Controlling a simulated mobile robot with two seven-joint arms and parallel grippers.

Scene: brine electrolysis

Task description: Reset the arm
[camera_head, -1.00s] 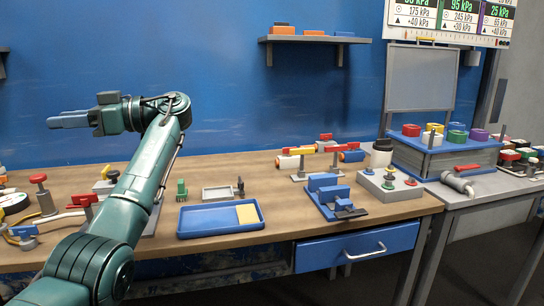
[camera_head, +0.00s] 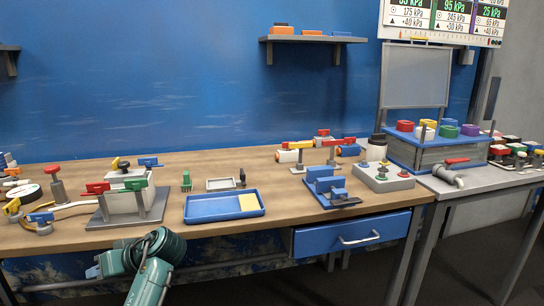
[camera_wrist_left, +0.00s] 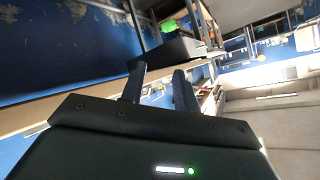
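My left arm (camera_head: 150,268) is low at the bottom of the head view, in front of the table's front edge. Its left gripper (camera_head: 92,271) shows only in small part there, below the tabletop and pointing left. In the left wrist view the two dark fingers of the left gripper (camera_wrist_left: 159,72) stand apart with no object held between them. My right gripper is in neither view.
The wooden table (camera_head: 290,165) carries a blue tray (camera_head: 200,214), a stand with red and green valve handles (camera_head: 125,205), a blue fixture (camera_head: 325,187) and a grey button box (camera_head: 385,178). A blue drawer (camera_head: 350,232) is under the table edge.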

